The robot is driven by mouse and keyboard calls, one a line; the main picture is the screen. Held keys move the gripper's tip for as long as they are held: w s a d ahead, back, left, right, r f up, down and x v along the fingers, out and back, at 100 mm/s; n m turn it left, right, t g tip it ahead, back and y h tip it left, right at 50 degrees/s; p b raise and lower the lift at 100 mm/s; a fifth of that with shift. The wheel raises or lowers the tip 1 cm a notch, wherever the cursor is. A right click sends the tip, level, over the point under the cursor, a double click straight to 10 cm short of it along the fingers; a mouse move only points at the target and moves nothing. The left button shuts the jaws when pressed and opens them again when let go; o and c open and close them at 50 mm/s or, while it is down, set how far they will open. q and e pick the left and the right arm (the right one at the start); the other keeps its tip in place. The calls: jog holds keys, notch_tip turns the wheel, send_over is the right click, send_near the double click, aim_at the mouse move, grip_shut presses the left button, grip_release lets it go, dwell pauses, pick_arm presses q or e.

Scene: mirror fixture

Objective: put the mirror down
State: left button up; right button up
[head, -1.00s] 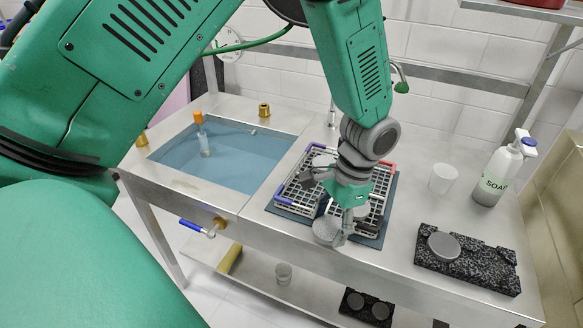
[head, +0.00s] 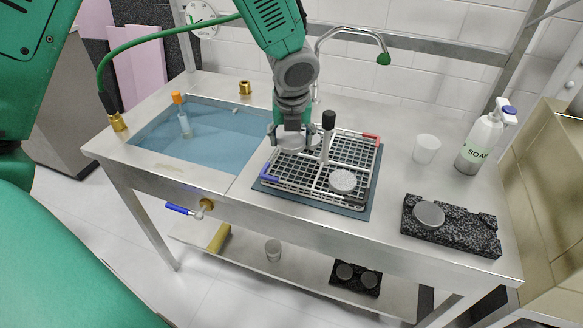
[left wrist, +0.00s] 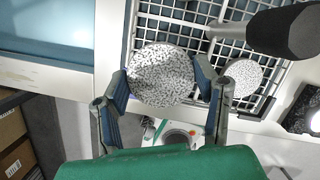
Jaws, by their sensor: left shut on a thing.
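My left gripper (head: 291,146) is shut on a round disc, which I take to be the mirror (head: 289,137). It holds the disc over the left part of the wire rack (head: 318,196). In the left wrist view the disc (left wrist: 160,76) has a speckled grey-white face between the two fingers (left wrist: 165,98). I cannot tell whether it touches the rack. A second speckled disc (head: 342,180) lies in the rack's front right part and also shows in the left wrist view (left wrist: 240,77). My right gripper is not in view.
The rack is on a blue-grey mat (head: 345,212), right of a water-filled sink (head: 215,140). To the right are a black stone holder (head: 462,230), a cup (head: 426,149) and a soap bottle (head: 479,145).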

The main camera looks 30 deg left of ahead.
aim_at(294, 170)
pick_arm(q)
jog(key=f, duration=0.3)
jog(key=shift+d+f, duration=0.2)
jog(key=shift+d, duration=0.1)
jog(key=shift+d+f+b, duration=0.35)
jog(key=shift+f, duration=0.15)
jog(key=x, duration=0.3)
jog(key=shift+s+d+f+b, duration=0.1)
jog(key=shift+s+f+b, duration=0.05)
jog(key=shift+s+b, duration=0.25)
jog(key=shift+f, duration=0.2)
jog(key=shift+c, duration=0.5)
jog(key=shift+a, duration=0.3)
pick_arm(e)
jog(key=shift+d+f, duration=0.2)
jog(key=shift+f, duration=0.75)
pick_arm(q)
jog(key=o, duration=1)
jog(key=shift+o, duration=0.3)
jog(key=shift+d, duration=0.2)
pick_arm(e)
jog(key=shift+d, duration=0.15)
pick_arm(q)
jog(key=shift+r, duration=0.1)
